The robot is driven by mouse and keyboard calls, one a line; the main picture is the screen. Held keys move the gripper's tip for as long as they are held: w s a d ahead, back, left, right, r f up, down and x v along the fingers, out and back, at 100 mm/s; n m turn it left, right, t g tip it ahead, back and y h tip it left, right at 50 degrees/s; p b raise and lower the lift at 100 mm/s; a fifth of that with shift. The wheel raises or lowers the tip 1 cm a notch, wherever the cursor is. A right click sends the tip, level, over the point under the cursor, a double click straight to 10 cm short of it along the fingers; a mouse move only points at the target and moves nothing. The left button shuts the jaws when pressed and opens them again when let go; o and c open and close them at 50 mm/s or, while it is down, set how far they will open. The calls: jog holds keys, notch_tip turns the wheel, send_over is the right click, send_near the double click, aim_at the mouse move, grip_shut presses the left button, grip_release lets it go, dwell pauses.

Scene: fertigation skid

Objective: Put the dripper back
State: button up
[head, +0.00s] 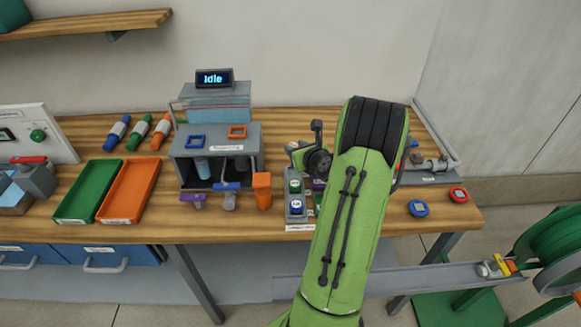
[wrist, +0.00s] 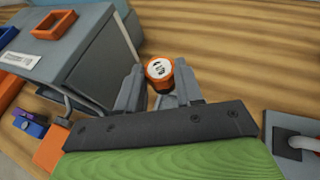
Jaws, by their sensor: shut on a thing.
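In the wrist view my gripper (wrist: 158,84) is shut on a small round dripper (wrist: 159,70) with an orange rim and a white, dark-marked top. The dripper sits between the two grey fingertips, over bare wood. I cannot tell whether it touches the wood. In the head view my green arm hides the gripper and this dripper. A grey holder (head: 288,214) on the bench carries two similar round pieces, one with a green rim (head: 295,186) and one with a blue rim (head: 297,207). Part of the holder's right side is close to my arm.
A grey skid box (head: 213,142) with valves stands left of the holder; it also shows in the wrist view (wrist: 100,65). A black-wheeled device (head: 318,161) stands behind the holder. Blue (head: 418,208) and red (head: 459,195) buttons lie right. Green (head: 86,192) and orange (head: 128,190) trays lie left.

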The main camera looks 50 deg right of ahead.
aim_at(298, 176)
notch_tip(298, 176, down, 8)
jog(key=shift+s+r+b, duration=0.1)
jog(key=shift+b, duration=1.1)
jog(key=shift+r, duration=0.1)
jog(key=o, duration=1.1)
jog(key=shift+s+a+r, duration=0.1)
jog(key=shift+s, duration=0.15)
jog(key=v, duration=1.1)
jog(key=shift+s+a, duration=0.2)
